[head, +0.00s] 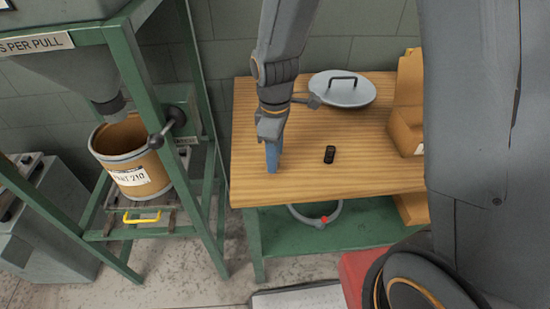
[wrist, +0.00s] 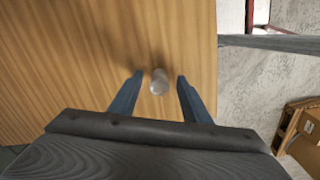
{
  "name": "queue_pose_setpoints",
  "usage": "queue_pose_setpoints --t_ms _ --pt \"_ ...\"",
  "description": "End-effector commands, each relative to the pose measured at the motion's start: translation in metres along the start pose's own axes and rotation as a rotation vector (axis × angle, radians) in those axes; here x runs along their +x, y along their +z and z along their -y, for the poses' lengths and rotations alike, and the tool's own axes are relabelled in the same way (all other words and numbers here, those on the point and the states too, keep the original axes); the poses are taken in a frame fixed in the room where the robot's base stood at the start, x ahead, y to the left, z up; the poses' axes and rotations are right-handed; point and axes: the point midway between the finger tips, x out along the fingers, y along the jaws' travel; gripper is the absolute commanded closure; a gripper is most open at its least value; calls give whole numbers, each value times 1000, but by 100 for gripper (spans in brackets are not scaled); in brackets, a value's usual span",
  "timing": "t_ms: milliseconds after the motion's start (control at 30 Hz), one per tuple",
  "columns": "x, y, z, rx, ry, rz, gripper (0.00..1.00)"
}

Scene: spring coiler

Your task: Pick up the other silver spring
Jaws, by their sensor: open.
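A small silver spring (wrist: 159,82) stands on the wooden table (wrist: 80,60) in the wrist view. It sits between the two blue fingers of my gripper (wrist: 159,88), with a gap on each side. In the head view my gripper (head: 272,160) points down at the left part of the tabletop (head: 330,185), and the spring is hidden behind the fingers there. The gripper is open and holds nothing.
A small black object (head: 330,154) lies right of my gripper. A grey lid (head: 342,89) with a handle lies at the back, and a cardboard box (head: 405,125) stands at the right. A drum (head: 130,160) sits in the green frame (head: 150,110) at left.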

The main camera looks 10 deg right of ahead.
Motion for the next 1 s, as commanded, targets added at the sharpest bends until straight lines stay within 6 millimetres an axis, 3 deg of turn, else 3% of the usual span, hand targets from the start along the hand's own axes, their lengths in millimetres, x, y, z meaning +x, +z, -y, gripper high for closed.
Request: queue_pose_setpoints --t_ms 267,533,1000 --pt "2 0 0 0 1 -1 57" --pt "2 0 0 1 1 -1 100" --pt "-9 -1 -1 0 4 -3 100"
